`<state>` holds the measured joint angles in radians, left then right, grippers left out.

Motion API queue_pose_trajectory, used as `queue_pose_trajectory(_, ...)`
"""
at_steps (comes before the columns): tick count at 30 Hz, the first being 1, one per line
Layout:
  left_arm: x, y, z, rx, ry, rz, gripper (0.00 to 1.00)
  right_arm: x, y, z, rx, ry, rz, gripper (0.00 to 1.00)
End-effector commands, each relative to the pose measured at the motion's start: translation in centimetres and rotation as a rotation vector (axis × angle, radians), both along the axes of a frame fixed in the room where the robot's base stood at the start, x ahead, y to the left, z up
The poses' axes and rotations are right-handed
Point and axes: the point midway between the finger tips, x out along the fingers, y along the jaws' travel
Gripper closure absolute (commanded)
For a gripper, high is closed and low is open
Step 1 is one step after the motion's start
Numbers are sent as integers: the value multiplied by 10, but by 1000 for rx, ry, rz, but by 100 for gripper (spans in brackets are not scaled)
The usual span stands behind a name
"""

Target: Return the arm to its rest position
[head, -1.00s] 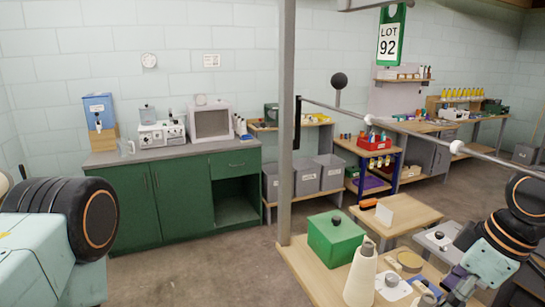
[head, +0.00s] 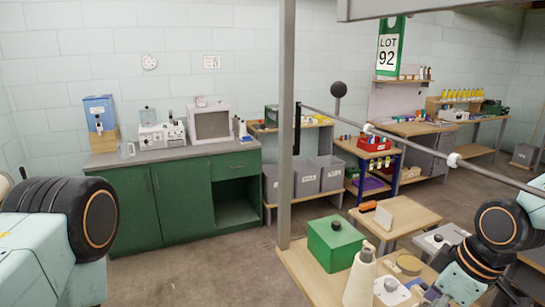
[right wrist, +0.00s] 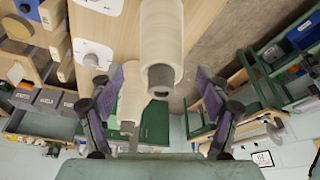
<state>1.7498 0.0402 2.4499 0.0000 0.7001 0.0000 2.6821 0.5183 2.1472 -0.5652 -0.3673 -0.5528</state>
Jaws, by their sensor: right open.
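My right gripper (head: 432,296) is at the lower right of the head view, low by the wooden board (head: 300,268). In the right wrist view its two purple-grey fingers (right wrist: 158,88) stand wide apart, with nothing seen held between them.
A grey post (head: 286,150) rises from the board, and a thin rod (head: 410,143) with white collars crosses above my right arm. A green box (head: 335,240) sits beside the cone. A green cabinet (head: 160,200) stands at the back left. The floor between is clear.

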Motion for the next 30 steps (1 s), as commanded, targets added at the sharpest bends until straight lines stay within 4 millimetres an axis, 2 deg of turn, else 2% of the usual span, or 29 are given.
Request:
queue_pose_trajectory(1,0,0,9,0,0,0,60,0,0,12,1,-1,0,23)
queue_pose_trajectory(12,0,0,38,0,0,0,60,0,0,58,0,-1,1,23)
queue_pose_trajectory(18,0,0,45,0,0,0,60,1,0,82,0,-3,-1,23)
queue_pose_trajectory(24,0,0,43,0,0,0,60,0,0,94,0,1,0,23)
queue_pose_trajectory(30,0,0,43,0,0,0,60,0,0,97,0,1,0,23)
